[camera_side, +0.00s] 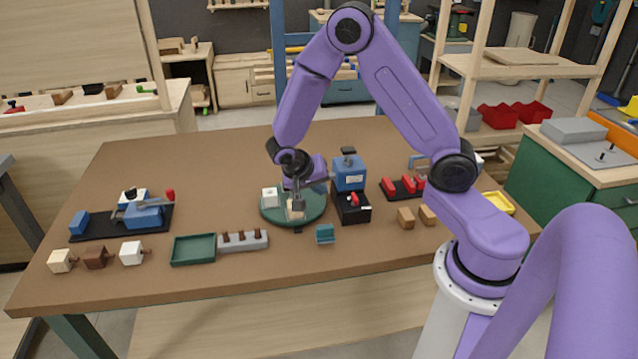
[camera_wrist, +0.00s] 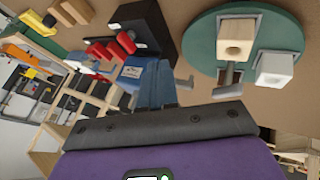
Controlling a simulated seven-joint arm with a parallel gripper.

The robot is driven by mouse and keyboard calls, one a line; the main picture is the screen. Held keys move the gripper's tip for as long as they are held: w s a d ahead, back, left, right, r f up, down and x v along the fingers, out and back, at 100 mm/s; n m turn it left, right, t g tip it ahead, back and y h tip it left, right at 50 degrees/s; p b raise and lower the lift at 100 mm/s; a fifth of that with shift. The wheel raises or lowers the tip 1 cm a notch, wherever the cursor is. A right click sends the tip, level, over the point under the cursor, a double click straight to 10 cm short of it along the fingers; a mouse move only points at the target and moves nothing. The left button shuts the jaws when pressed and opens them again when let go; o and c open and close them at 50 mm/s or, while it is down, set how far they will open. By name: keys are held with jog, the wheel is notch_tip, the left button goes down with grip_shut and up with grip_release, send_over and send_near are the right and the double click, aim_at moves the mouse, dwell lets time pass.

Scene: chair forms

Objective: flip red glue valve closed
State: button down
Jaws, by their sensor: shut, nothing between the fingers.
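The blue glue dispenser (camera_side: 348,174) stands on a black base (camera_side: 362,215) right of the turntable. The red valve lever (camera_side: 355,199) is low on its front; in the wrist view a red lever (camera_wrist: 125,42) shows on the black base. I cannot tell the valve's exact position. My gripper (camera_side: 322,180) is beside the dispenser's left side, above the turntable. In the wrist view its shut fingers (camera_wrist: 158,66) reach toward the blue dispenser body (camera_wrist: 135,72) and hold nothing; they are apart from the red lever. Contact with the body is unclear.
The green turntable (camera_side: 312,217) carries a wooden block (camera_side: 295,212) and a white block (camera_side: 269,197). Red clamps (camera_side: 389,186) sit right of the dispenser, and a teal piece (camera_side: 325,234) in front.

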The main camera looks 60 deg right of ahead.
aim_at(355, 200)
jog(key=x, duration=0.6)
jog(key=shift+s+d, duration=0.9)
jog(key=shift+s, duration=0.1)
jog(key=shift+s+d, duration=0.45)
jog(key=shift+w+d+m+g, duration=0.15)
jog(key=shift+m+g, duration=0.25)
jog(key=shift+m, duration=0.25)
jog(key=shift+w+d+m+g, duration=0.15)
jog(key=shift+m+g, duration=0.25)
jog(key=shift+m, duration=0.25)
jog(key=shift+d+m+g+y, duration=0.1)
jog(key=shift+m+g+y, duration=0.2)
jog(key=shift+m, duration=0.2)
jog(key=m+g, duration=0.1)
jog(key=d+m+y, duration=0.1)
jog(key=m, duration=0.1)
jog(key=shift+w+g, duration=0.15)
jog(key=shift+g, duration=0.25)
jog(key=shift+d+m+y, duration=0.1)
jog(key=shift+m+y, duration=0.2)
jog(key=shift+m, duration=0.3)
jog(key=shift+r, duration=0.1)
jog(key=shift+d, duration=0.25)
